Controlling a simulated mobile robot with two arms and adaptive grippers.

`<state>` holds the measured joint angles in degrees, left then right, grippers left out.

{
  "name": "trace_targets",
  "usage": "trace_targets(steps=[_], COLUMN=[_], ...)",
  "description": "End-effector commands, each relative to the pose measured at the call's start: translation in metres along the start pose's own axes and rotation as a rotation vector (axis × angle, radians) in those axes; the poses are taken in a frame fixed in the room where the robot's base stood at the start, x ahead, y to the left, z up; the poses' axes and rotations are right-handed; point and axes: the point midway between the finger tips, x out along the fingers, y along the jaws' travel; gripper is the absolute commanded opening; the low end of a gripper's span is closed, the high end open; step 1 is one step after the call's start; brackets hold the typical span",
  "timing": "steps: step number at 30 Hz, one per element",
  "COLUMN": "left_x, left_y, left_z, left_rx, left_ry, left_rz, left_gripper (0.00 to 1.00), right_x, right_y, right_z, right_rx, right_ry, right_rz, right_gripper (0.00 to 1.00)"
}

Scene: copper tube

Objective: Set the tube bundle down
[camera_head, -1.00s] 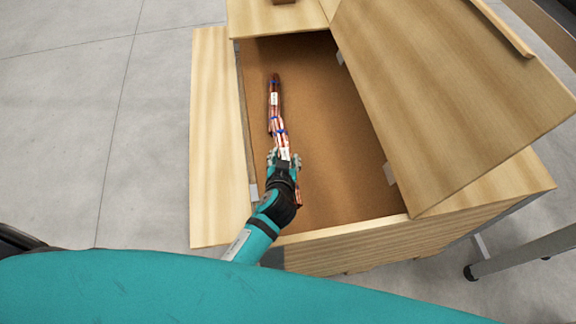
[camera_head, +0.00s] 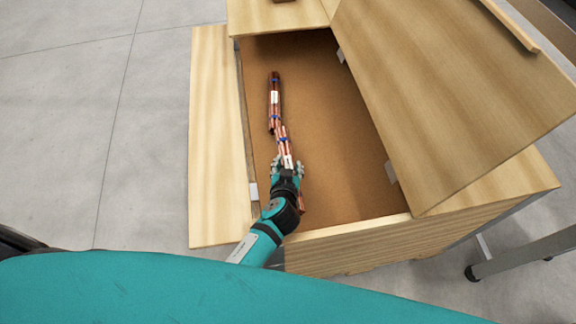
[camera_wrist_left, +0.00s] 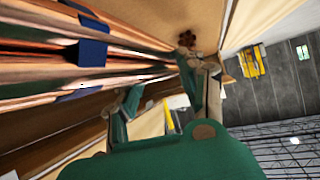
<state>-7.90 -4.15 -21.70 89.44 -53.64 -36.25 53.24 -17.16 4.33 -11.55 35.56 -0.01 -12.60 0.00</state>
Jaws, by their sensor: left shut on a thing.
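My left gripper (camera_head: 287,167) is shut on a copper tube bundle (camera_head: 283,142) with blue bands and a white label. The gripper and bundle are inside the open wooden crate (camera_head: 212,150), by its left side. The held bundle slants from upper left to lower right, and its near end shows just right of my wrist. In the left wrist view, the bundle (camera_wrist_left: 50,60) fills the upper left, beside the fingers (camera_wrist_left: 165,95). I cannot tell whether it touches the crate floor. My right gripper is not in view.
Another copper tube bundle (camera_head: 274,97) lies on the brown crate floor (camera_head: 325,130), close to the held one's far end. A hinged wooden lid (camera_head: 450,90) stands open on the right. The floor's middle and right are clear.

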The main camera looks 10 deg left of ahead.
Motion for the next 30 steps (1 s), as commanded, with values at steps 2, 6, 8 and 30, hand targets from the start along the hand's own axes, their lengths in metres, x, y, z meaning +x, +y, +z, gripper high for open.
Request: trace_targets(steps=[2,6,8,30], left_x=[0.002,0.003,0.002,-0.022], left_y=[0.001,0.001,0.001,0.0], left_z=[0.001,0.003,0.003,-0.001], left_rx=[-0.002,-0.001,0.0,0.0], left_ry=[0.004,0.004,0.003,-0.008], left_rz=[0.001,0.002,0.002,0.002], left_gripper=[0.0,0.0,0.0,0.64], right_x=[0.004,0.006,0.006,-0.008], right_y=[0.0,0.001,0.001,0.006], right_z=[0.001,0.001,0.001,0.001], right_rx=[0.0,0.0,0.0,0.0], right_ry=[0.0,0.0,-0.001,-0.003], right_rz=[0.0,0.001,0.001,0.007], right_gripper=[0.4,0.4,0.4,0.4])
